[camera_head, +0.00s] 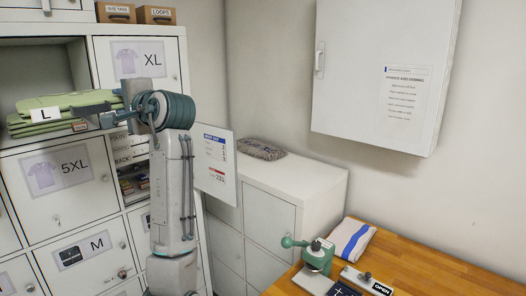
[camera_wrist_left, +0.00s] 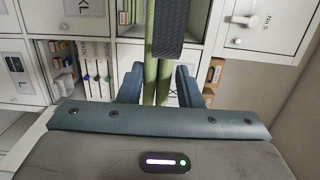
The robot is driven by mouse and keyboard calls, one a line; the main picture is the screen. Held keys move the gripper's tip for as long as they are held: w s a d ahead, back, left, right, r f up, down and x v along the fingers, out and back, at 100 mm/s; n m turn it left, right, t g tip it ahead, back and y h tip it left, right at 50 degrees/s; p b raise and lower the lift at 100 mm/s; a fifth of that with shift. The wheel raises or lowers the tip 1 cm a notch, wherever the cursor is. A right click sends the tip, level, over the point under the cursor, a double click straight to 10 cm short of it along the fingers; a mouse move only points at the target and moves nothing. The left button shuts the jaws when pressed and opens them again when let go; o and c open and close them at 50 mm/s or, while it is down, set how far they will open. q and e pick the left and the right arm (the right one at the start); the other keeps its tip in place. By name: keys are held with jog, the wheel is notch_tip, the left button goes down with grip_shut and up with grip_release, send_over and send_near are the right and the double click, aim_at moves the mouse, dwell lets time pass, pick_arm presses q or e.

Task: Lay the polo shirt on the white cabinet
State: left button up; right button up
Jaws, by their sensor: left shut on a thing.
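Green folded polo shirts (camera_head: 72,101) lie in a flat stack in the open compartment at the left, behind a card marked L. My left gripper (camera_head: 108,103) reaches in from the right and is shut on the near edge of the upper green shirt. In the left wrist view, the green edges (camera_wrist_left: 163,88) pass between its two blue-grey fingers (camera_wrist_left: 160,82). I cannot tell whether the held shirt is clear of those below. The low white cabinet (camera_head: 300,185) stands to the right of my arm. My right gripper is not in view.
A patterned folded cloth (camera_head: 260,149) lies at the back of the cabinet top; the front of it is bare. A sign (camera_head: 214,160) stands at its left edge. A wall box (camera_head: 385,75) hangs above. The wooden table (camera_head: 440,270) holds a green press (camera_head: 317,256) and a striped cloth (camera_head: 350,240).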

pick_arm(q)
jog(key=d+f+m+t+h+b, duration=0.2)
jog(key=f+h, duration=0.1)
jog(key=f, duration=1)
jog(key=d+f+m+t+h+b, duration=0.2)
jog(key=d+f+m+h, duration=0.1)
jog(key=f, duration=0.9)
jog(key=d+f+m+t+h+b, duration=0.2)
jog(key=f+t+h+b, duration=0.1)
jog(key=f, duration=1)
jog(key=s+d+f+m+h+b, duration=0.1)
jog(key=s+f+h+b, duration=0.1)
jog(key=s+f, duration=0.9)
jog(key=s+d+f+m+h+b, duration=0.2)
jog(key=s+f+h+b, duration=0.1)
jog(key=s+f, duration=0.7)
jog(key=shift+s+f+m+b, duration=0.35)
jog(key=shift+s+b, duration=0.4)
jog(key=shift+s, duration=0.8)
jog(key=shift+f, duration=0.1)
